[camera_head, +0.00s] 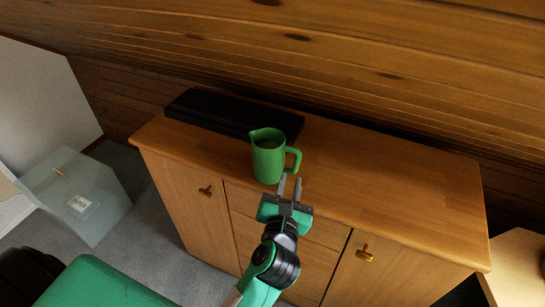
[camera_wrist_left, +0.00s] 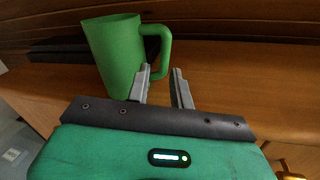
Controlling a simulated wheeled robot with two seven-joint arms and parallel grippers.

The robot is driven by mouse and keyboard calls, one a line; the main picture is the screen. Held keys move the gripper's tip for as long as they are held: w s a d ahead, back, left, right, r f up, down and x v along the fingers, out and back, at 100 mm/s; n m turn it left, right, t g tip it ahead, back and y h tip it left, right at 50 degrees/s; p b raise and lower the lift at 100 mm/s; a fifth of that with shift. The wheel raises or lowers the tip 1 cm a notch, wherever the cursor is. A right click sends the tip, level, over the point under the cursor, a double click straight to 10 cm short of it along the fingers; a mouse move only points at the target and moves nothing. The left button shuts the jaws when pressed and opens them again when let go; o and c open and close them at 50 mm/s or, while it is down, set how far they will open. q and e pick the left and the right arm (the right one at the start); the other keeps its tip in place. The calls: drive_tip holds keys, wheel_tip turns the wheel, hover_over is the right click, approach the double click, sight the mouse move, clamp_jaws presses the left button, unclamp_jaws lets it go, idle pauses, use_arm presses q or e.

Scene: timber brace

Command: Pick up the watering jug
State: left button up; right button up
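The watering jug (camera_head: 268,158) is a green pitcher with a handle on its right side. It stands upright near the front edge of the wooden cabinet (camera_head: 400,185). My left gripper (camera_head: 290,181) is open, with its two grey fingers apart just in front of the jug's handle. Whether a finger touches the jug I cannot tell. My right gripper is not in view.
A flat black box (camera_head: 225,112) lies behind the jug against the plank wall. The cabinet top to the right of the jug is clear. The cabinet front has doors with knobs (camera_head: 364,253). A translucent bin (camera_head: 75,195) stands on the floor at left.

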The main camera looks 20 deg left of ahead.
sight(295, 163)
use_arm(q)
drive_tip(key=shift+x, duration=1.1)
drive_tip(key=shift+w, duration=0.35)
drive_tip(key=p+x, duration=0.1)
drive_tip(key=x, duration=0.3)
drive_tip(key=shift+w+r, duration=0.2)
drive_tip(key=shift+w, duration=0.3)
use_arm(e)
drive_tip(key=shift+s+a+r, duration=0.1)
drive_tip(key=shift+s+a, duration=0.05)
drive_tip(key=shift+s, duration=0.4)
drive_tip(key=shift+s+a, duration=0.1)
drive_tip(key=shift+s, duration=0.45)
use_arm(q)
drive_tip(key=shift+c, duration=0.2)
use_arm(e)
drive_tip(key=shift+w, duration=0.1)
